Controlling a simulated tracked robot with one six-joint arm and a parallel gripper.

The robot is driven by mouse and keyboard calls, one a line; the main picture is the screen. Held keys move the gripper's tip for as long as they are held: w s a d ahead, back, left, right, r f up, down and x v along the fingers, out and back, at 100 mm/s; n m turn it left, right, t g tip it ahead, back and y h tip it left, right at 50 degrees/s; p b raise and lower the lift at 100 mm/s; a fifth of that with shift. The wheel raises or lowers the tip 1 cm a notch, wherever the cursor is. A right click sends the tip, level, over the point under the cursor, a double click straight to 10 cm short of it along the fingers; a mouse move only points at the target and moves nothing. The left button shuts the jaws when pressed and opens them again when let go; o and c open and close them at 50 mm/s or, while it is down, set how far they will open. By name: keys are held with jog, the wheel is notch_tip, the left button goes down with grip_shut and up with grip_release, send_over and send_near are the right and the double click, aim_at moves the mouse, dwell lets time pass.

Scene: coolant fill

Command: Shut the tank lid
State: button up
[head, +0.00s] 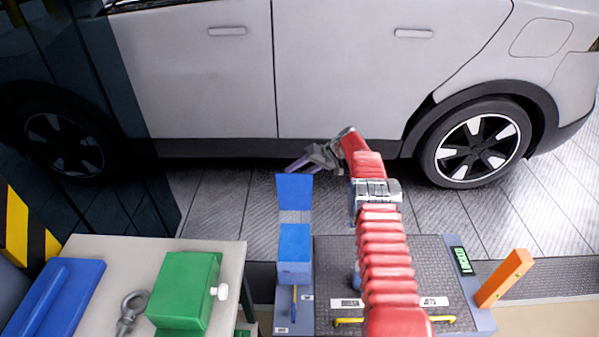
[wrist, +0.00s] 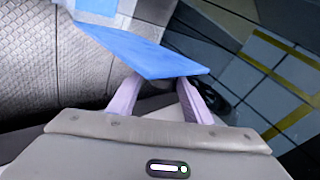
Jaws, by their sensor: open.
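A blue lid panel (head: 294,188) stands raised at the far end of a blue tank-like box (head: 294,243) in the head view. My gripper (head: 294,166) is just beyond the raised panel's top right, with its pale purple fingers pointing left. In the wrist view the blue panel (wrist: 140,50) runs across in front of my open fingers (wrist: 158,88). Its near edge is close to the fingertips; I cannot tell whether they touch it. Nothing is seen held between the fingers.
A grey deck (head: 335,262) with yellow handles lies right of the box, under my red arm. An orange post (head: 505,278) stands at right. A pale table (head: 222,262) holds a green box (head: 180,290), an eye bolt (head: 130,310) and a blue object (head: 55,295). A white car (head: 340,60) stands behind.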

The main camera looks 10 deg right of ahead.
jog(key=shift+c, duration=0.4)
jog(key=c, duration=1)
jog(key=shift+d+f, duration=0.1)
jog(key=shift+d, duration=0.2)
grip_shut()
jog(key=shift+s+a, duration=0.1)
